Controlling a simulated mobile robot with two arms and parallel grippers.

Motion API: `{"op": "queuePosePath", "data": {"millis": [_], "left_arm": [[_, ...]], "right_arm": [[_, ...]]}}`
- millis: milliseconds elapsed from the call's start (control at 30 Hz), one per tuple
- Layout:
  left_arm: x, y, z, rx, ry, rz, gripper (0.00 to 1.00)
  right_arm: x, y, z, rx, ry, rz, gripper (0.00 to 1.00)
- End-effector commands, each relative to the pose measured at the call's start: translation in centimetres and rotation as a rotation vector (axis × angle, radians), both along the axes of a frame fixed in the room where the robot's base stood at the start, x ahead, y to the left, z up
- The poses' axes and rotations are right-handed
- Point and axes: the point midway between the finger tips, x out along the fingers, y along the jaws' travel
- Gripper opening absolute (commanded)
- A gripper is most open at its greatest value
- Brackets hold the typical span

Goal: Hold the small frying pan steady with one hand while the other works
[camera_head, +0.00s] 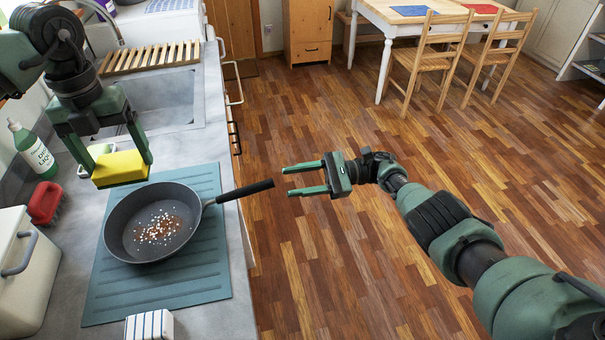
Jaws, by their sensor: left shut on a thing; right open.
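The small frying pan (142,245) rests on a blue-grey ribbed mat (195,287) on the counter. White grains and brownish residue lie in its base. Its black handle (245,191) points right and overhangs the counter edge. My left gripper (122,170) is shut on a yellow sponge (121,168) with a darker underside, held above and behind the pan, apart from it. My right gripper (305,178) is open and empty over the floor, its fingers pointing left towards the handle's end, with a small gap between them.
A sink (165,103) with a wooden rack (150,57) lies behind. A green soap bottle (33,150), a red brush (45,202) and a cream bin (22,270) stand at left. A striped white block (149,325) is in front. The floor at right is clear up to the table and chairs.

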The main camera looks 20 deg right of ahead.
Motion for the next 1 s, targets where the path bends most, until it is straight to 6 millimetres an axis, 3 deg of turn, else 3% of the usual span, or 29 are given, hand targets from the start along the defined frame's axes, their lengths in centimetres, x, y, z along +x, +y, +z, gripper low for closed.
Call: {"op": "queuePosePath", "data": {"millis": [133,367,567,800,1000], "left_arm": [[0.0,0.0,0.0,0.000,0.000,0.000,0.53],[0.0,0.0,0.0,0.000,0.000,0.000,0.53],[0.0,0.0,0.0,0.000,0.000,0.000,0.53],[0.0,0.0,0.0,0.000,0.000,0.000,0.53],[0.0,0.0,0.0,0.000,0.000,0.000,0.53]], "right_arm": [[-0.8,-1.0,2.4,-0.024,-0.170,0.107,0.45],[-1.3,-0.3,2.9,-0.029,-0.224,0.145,0.45],[-1.7,2.0,3.0,-0.026,-0.223,0.143,0.45],[-2.2,6.8,3.1,-0.024,-0.221,0.143,0.45],[-2.5,9.5,3.0,-0.026,-0.220,0.141,0.45]]}}
